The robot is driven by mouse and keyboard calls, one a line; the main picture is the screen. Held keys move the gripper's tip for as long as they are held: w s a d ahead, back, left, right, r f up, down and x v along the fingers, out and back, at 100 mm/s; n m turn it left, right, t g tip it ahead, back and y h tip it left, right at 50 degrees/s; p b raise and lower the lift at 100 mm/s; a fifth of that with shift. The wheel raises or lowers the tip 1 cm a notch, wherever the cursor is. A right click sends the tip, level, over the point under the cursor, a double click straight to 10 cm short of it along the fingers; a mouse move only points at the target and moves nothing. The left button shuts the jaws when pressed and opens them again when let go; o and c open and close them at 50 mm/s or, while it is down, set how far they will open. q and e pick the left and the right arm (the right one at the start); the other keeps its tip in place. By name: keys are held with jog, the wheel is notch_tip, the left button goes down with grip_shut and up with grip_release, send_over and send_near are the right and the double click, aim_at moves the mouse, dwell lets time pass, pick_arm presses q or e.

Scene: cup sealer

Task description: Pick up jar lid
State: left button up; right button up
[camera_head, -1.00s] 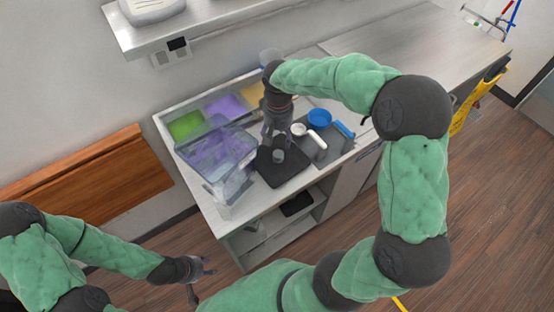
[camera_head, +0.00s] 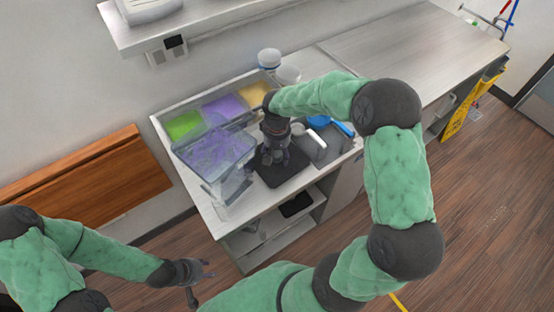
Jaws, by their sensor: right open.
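My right gripper (camera_head: 273,158) is open and points down over the black mat (camera_head: 285,176) on the counter. A small grey cup seen there earlier is now hidden, or hard to tell from the fingers. A small white round piece (camera_head: 298,129), possibly a jar lid, lies on the dark tray just right of the gripper, apart from it. Two pale jars with whitish tops, a rear jar (camera_head: 269,58) and a front jar (camera_head: 288,76), stand at the counter's back. My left gripper (camera_head: 200,284) is open and empty, low in front of the counter.
Green, purple and yellow bins (camera_head: 183,125) line the counter's back left, with a clear box (camera_head: 216,152) in front. A blue bowl (camera_head: 319,121) and a blue-ended tool (camera_head: 343,129) lie right of the gripper. The steel counter (camera_head: 400,45) at right is clear.

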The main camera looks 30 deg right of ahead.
grip_shut()
jog(key=shift+r, duration=0.1)
